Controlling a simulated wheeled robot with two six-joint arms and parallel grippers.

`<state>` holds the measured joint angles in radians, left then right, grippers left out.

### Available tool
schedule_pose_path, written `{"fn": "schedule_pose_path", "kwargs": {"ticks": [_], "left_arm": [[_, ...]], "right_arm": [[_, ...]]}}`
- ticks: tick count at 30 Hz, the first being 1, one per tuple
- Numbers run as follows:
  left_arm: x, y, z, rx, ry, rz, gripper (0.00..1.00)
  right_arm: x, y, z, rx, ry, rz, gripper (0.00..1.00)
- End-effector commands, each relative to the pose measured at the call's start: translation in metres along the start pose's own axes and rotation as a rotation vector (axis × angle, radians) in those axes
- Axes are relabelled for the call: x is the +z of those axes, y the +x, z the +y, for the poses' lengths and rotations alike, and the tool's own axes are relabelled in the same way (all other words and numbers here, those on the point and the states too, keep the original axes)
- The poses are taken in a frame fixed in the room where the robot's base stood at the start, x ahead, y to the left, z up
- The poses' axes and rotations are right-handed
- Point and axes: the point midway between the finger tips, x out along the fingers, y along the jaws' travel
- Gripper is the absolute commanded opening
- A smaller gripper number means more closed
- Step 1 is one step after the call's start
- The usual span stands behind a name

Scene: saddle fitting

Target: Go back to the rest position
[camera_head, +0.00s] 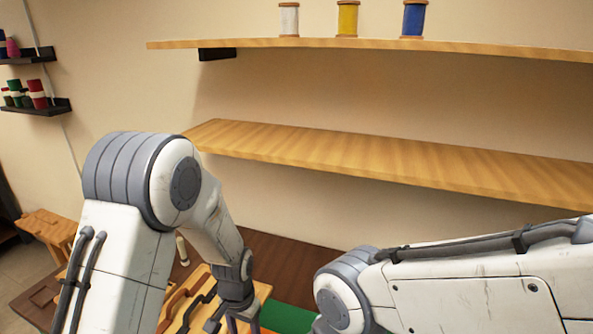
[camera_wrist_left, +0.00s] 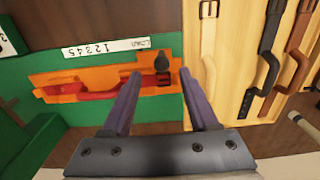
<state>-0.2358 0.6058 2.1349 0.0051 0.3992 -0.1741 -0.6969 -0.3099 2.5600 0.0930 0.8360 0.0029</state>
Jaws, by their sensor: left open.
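My left gripper (camera_wrist_left: 160,73) is open in the left wrist view, with its two purple fingers apart and nothing held between them. Beyond the fingertips lies an orange piece (camera_wrist_left: 110,75) with a red strap (camera_wrist_left: 75,92) on a green surface (camera_wrist_left: 30,75). A small dark knob (camera_wrist_left: 161,62) shows between the fingertips; whether they touch it I cannot tell. In the head view my left gripper (camera_head: 238,321) hangs low at the bottom edge, partly cut off. My right arm crosses the lower right, and its gripper is out of view.
A pale wooden board (camera_wrist_left: 230,100) with several straps lies right of the gripper; it also shows in the head view (camera_head: 262,291). A white numbered strip (camera_wrist_left: 105,47) lies above the orange piece. A bare shelf (camera_head: 380,158) and an upper shelf (camera_head: 230,43) with spools span the wall.

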Motion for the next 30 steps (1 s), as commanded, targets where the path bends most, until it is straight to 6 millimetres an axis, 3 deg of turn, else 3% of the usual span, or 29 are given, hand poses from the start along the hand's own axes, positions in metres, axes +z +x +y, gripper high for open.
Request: {"fn": "schedule_pose_path", "kwargs": {"ticks": [5,9,13,18,21,30], "left_arm": [[0.022,-0.05,0.045,0.009,0.058,0.025,0.6],[0.059,-0.087,0.081,0.024,0.108,0.035,0.6],[0.1,-0.111,0.107,0.042,0.155,0.042,0.6],[0.148,-0.127,0.125,0.064,0.204,0.045,0.6],[0.165,-0.131,0.129,0.072,0.222,0.044,0.6],[0.176,-0.133,0.132,0.077,0.231,0.041,0.6]], "right_arm": [[0.001,0.013,0.001,0.0,-0.001,0.0,0.6],[0.001,0.023,0.002,0.0,-0.001,0.0,0.6],[0.002,0.031,0.002,0.0,-0.001,0.0,0.6],[0.002,0.038,0.003,0.0,-0.002,0.0,0.6],[0.002,0.04,0.003,0.0,-0.002,0.0,0.6],[0.002,0.041,0.003,0.0,-0.002,0.0,0.6]]}}
